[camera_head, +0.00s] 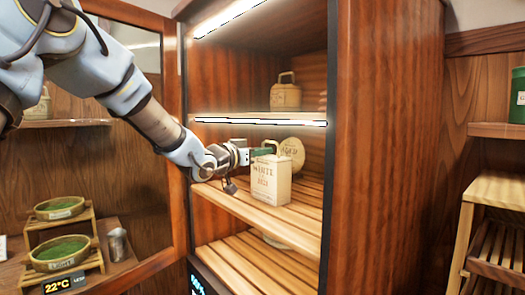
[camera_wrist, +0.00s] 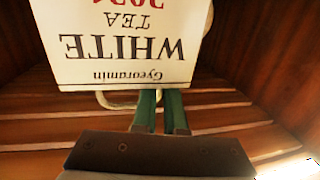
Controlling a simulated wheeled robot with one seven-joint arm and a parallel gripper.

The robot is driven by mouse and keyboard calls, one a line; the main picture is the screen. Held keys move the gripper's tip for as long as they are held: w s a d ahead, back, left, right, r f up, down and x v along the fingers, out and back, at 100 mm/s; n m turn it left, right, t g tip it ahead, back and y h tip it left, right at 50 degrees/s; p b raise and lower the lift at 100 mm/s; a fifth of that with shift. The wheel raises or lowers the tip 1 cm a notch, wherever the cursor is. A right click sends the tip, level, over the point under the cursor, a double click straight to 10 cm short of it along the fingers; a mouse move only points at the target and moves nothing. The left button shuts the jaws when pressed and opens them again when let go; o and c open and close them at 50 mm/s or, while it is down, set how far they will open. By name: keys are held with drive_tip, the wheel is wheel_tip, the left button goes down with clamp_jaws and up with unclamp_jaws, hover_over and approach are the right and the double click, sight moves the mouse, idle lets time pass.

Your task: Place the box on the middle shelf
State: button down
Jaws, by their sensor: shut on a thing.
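The box (camera_head: 271,182) is cream, with a loop handle on top and printed lettering. It stands upright at the slatted middle shelf (camera_head: 222,203) inside the cabinet, near its front right. Its base looks at slat level, but I cannot tell whether it bears on the slats. My gripper (camera_head: 263,152) reaches in from the left, its green fingers shut at the box's handle. In the wrist view, the box (camera_wrist: 75,73) appears upside down and reads "WHITE TEA". The green fingers (camera_wrist: 160,100) are at its handle, and the fingertips are partly hidden behind the box.
A round tan cake (camera_head: 292,150) stands behind the box. A handled container (camera_head: 286,95) sits on the shelf above, over a bright light strip (camera_head: 260,122). A pale item (camera_head: 275,241) is partly hidden on the lower shelf. The cabinet's right side wall (camera_head: 375,150) is close. Left slats are clear.

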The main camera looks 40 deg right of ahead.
drive_tip(key=shift+f, duration=0.1)
drive_tip(key=c, duration=1.4)
unclamp_jaws()
drive_tip(key=shift+f, duration=0.1)
drive_tip(key=shift+c, duration=0.2)
drive_tip(key=o, duration=0.5)
drive_tip(key=shift+c, duration=0.2)
drive_tip(key=shift+r, duration=0.3)
drive_tip(key=s+a+b, duration=0.1)
drive_tip(key=a+b, duration=0.2)
drive_tip(key=a, duration=0.9)
drive_tip(key=shift+s+b, duration=0.3)
drive_tip(key=shift+b, duration=0.05)
drive_tip(key=shift+f, duration=0.1)
